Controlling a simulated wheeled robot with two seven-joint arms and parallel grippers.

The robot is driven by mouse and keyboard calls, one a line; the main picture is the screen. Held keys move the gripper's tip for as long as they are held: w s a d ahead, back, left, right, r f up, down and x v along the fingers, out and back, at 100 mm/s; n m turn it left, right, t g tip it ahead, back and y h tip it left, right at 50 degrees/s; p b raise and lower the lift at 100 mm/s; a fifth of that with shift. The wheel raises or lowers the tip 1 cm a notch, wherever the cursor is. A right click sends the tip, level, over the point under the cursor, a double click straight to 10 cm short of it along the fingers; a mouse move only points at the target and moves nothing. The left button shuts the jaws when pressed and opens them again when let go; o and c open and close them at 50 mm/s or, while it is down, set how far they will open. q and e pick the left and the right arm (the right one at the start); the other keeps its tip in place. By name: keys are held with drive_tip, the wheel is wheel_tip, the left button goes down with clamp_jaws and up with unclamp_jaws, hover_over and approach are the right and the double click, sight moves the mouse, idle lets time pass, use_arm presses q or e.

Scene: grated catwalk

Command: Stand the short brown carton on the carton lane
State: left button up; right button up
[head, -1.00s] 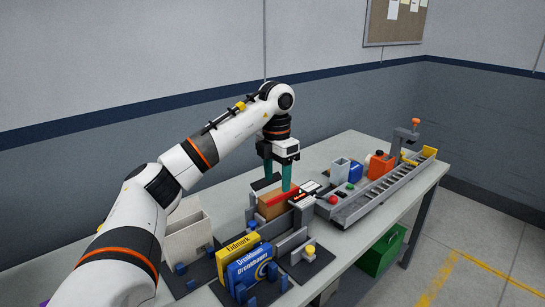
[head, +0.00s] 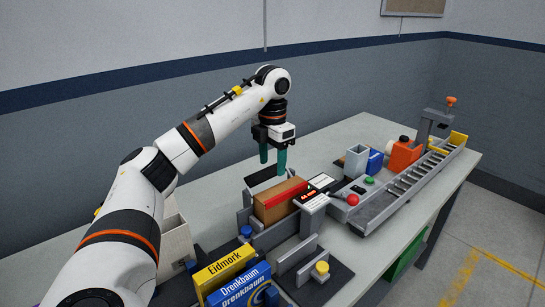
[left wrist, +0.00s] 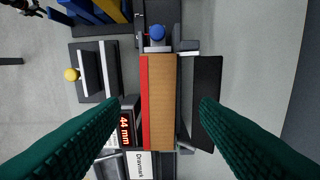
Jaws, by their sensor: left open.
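The short brown carton (head: 281,203), with a red stripe along one edge, sits in a grey gauge fixture (head: 258,237) on the table. In the left wrist view the carton (left wrist: 163,100) lies below and between my fingers. My left gripper (head: 273,160) is open and empty, its green fingertips above and behind the carton in the head view, apart from it. The left wrist view shows both fingers (left wrist: 160,108) spread wide. A grey roller lane (head: 412,180) runs to the back right; I cannot tell whether it is the carton lane. My right gripper is not in view.
A yellow box (head: 222,268) and a blue box (head: 240,287) stand in front of the fixture. A display (left wrist: 125,132) reads 44 mm. A red knob (head: 352,199), a grey bin (head: 356,160) and an orange container (head: 404,154) stand to the right.

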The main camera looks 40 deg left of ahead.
sight(271, 193)
use_arm(q)
wheel_tip(271, 193, down, 9)
drive_tip(key=shift+s+r+p, duration=0.1)
drive_tip(key=shift+s+p, duration=0.05)
drive_tip(key=shift+p, duration=0.5)
drive_tip(key=shift+f, duration=0.75)
drive_tip(key=shift+c, duration=0.2)
drive_tip(key=c, duration=0.7)
drive_tip(key=shift+r+p, duration=0.25)
drive_tip(key=shift+p, duration=0.2)
drive_tip(key=shift+s, duration=0.1)
